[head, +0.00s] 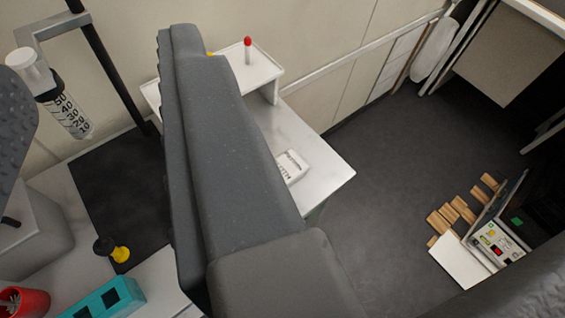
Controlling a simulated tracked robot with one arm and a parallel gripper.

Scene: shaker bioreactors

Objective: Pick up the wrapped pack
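A small white pack (292,166) with dark print lies on the white bench (328,173) just right of the middle of the head view. I take it for the wrapped pack. Its left edge is close to or partly behind my big grey finger, so its full outline cannot be told. My gripper (98,72) shows as this grey finger and a dimpled grey one at the left edge. The two are wide apart with nothing held between them. The pack is outside the gap, to the right of the larger finger.
A syringe (68,110) hangs on a stand at the left, over a black mat (122,190). A teal block (105,299) and a red cup (25,303) are lower left. A raised white shelf (255,76) holds a red-capped tube (248,52). Wooden blocks (452,213) lie at the right.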

